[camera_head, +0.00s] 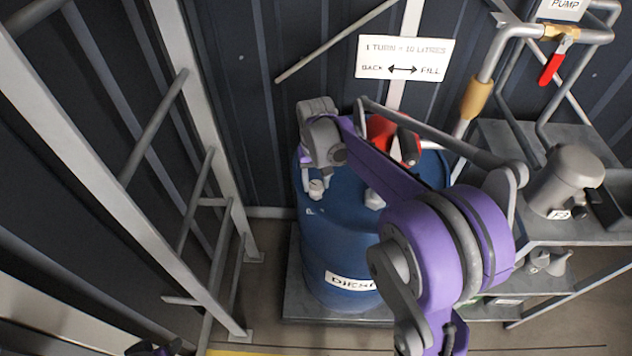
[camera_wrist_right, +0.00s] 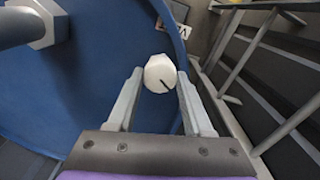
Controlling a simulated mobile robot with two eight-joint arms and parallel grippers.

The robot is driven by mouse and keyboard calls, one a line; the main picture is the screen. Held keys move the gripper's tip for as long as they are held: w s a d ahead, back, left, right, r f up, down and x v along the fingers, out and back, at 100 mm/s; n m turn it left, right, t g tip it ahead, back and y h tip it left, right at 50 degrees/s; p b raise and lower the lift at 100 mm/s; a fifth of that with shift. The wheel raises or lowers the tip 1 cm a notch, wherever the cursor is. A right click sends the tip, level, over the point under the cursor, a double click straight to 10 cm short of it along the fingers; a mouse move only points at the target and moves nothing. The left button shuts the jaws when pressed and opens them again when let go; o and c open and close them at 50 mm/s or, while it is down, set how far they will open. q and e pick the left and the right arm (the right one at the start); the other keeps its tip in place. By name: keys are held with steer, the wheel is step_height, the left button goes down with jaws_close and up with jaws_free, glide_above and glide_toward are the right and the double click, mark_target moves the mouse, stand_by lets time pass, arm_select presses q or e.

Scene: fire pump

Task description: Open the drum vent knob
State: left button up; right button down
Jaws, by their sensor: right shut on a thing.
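The blue diesel drum (camera_head: 335,247) stands upright against the dark wall. On its top, near the left rim, is the small white vent knob (camera_head: 316,188). In the right wrist view the knob (camera_wrist_right: 160,73) is a white faceted cap with a dark line on its face pointing to the lower right. My right gripper (camera_head: 314,184) reaches down over the drum's left side, with its two grey fingers (camera_wrist_right: 158,82) on either side of the knob, shut on it. My right arm hides much of the drum top.
A pipe fitting (camera_wrist_right: 42,22) rises from the drum top. A red part (camera_head: 385,135) is behind my arm. A grey metal frame (camera_head: 195,200) stands close on the left. A pump bench (camera_head: 590,232) with pipes and a red-handled valve (camera_head: 552,68) stands right.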

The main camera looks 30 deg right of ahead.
mark_target(316, 185)
steer(key=n, duration=0.4)
steer(key=shift+n, duration=2.1)
steer(key=shift+c, duration=1.5)
jaws_free()
step_height(316, 185, up, 11)
